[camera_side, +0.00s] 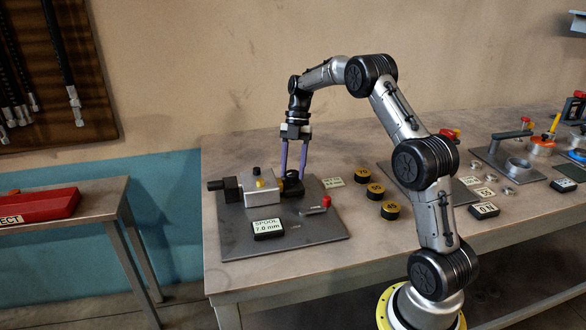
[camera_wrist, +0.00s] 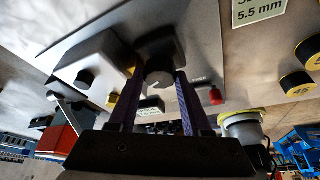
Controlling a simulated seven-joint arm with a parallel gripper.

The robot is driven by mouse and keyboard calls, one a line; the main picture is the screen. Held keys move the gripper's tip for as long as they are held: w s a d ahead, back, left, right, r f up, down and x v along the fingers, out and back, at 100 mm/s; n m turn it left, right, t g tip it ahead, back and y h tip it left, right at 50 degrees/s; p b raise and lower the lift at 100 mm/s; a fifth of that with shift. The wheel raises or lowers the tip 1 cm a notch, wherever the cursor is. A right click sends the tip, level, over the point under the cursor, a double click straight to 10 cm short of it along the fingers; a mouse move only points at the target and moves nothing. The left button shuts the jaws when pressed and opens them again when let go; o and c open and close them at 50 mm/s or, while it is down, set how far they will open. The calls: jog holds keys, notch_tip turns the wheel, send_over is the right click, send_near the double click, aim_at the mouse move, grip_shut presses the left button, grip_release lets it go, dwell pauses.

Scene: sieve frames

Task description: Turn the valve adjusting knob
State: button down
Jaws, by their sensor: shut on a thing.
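The silver valve block (camera_side: 262,203) sits on a dark grey plate (camera_side: 315,236) on the bench, with a small yellow part on top. A dark round knob (camera_side: 293,188) is at its right end; it also shows in the wrist view (camera_wrist: 158,68). My gripper (camera_side: 293,176) reaches down from above with two purple fingers, one on each side of the knob, and is shut on it. In the wrist view, my gripper (camera_wrist: 160,78) has the knob between its fingertips. The contact faces are partly hidden. A black display (camera_side: 268,229) reads "SPOOL 7.0 mm".
A small red-tipped lever (camera_side: 326,202) stands on the plate near the knob. Several black-and-yellow round pieces (camera_side: 375,191) lie right of the plate. More fixtures (camera_side: 517,160) fill the bench's right side. A red box (camera_side: 40,205) is on another table at left.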

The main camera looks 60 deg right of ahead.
jog(key=shift+c, duration=1.7)
grip_release()
jog(key=v, duration=1.4)
